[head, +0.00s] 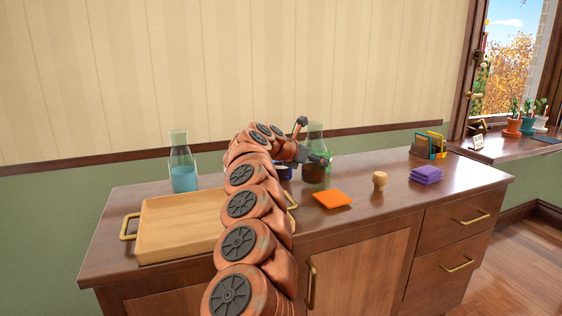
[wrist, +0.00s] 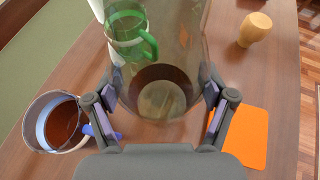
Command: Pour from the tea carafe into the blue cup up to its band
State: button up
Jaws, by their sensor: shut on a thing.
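The tea carafe (head: 315,145) is clear glass with dark brown tea low inside; it looks upright in the head view. In the wrist view my gripper (wrist: 160,95) is shut around the carafe (wrist: 172,50), one finger on each side. The blue cup (wrist: 45,118) stands just left of the gripper, with reddish-brown liquid inside and its blue handle toward the gripper. In the head view a small part of the blue cup (head: 284,173) shows beside my arm, which hides the rest.
A green mug (wrist: 125,35) stands beyond the carafe. An orange cloth (head: 332,199), a wooden knob-like piece (head: 380,180) and purple cloths (head: 426,174) lie to the right. A wooden tray (head: 165,240) and a flask of blue liquid (head: 184,178) are left.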

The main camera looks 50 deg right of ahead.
aim_at(310, 141)
jog(key=shift+r, duration=0.1)
notch_tip(310, 141, up, 5)
jog(key=p, duration=0.5)
jog(key=shift+s, duration=0.1)
dwell(0.3)
